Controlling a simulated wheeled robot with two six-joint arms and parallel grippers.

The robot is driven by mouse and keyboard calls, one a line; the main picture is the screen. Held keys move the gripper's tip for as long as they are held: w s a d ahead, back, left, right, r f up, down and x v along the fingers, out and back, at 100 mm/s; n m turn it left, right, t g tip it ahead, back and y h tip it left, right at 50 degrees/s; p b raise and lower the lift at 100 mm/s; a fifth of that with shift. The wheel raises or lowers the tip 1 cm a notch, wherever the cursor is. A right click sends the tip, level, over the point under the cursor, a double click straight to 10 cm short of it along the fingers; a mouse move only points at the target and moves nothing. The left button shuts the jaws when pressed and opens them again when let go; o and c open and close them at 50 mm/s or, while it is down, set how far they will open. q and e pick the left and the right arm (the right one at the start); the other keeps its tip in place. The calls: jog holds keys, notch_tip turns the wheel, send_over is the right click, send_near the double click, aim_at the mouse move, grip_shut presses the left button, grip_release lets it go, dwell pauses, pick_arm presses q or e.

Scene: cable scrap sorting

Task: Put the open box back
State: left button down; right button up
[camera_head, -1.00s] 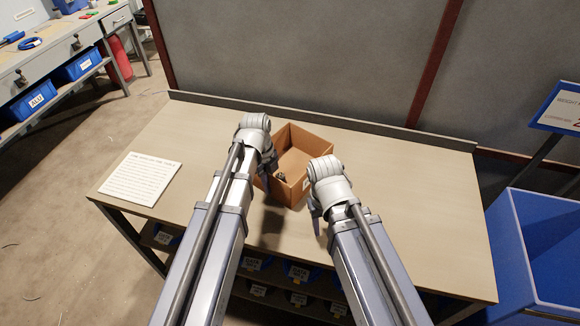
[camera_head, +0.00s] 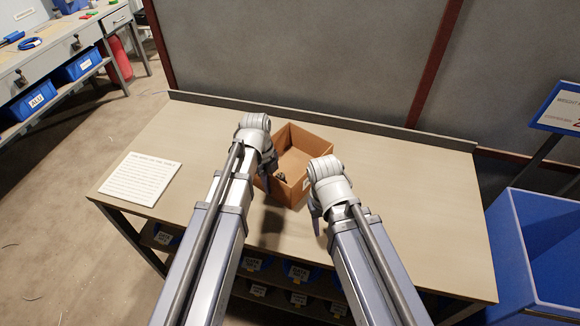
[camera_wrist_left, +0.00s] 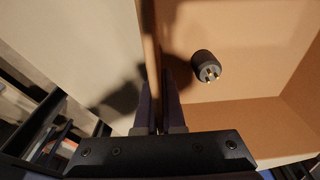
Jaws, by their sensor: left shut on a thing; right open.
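The open cardboard box (camera_head: 308,146) sits on the table between my two arms, its top open. My left gripper (camera_head: 266,174) is at the box's left wall and is shut on that wall. In the left wrist view the fingers (camera_wrist_left: 160,105) pinch the cardboard wall (camera_wrist_left: 150,35) between them. A dark plug with metal pins (camera_wrist_left: 207,67) lies inside the box on its floor. My right gripper (camera_head: 316,215) is open, in front of the box's near right side and apart from it; its fingertips are partly hidden by the wrist.
A white printed sheet (camera_head: 142,178) lies on the table's left. The table top (camera_head: 420,190) is bare to the right. A blue bin (camera_head: 515,245) stands at the right. Labelled bins (camera_head: 298,272) sit on the shelf below. A low ledge (camera_head: 400,131) runs along the back.

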pick_arm(q)
notch_tip(320, 180, up, 10)
jog(key=p, duration=1)
jog(key=shift+f+b, duration=0.65)
jog(key=shift+r, duration=0.1)
pick_arm(e)
notch_tip(320, 180, up, 9)
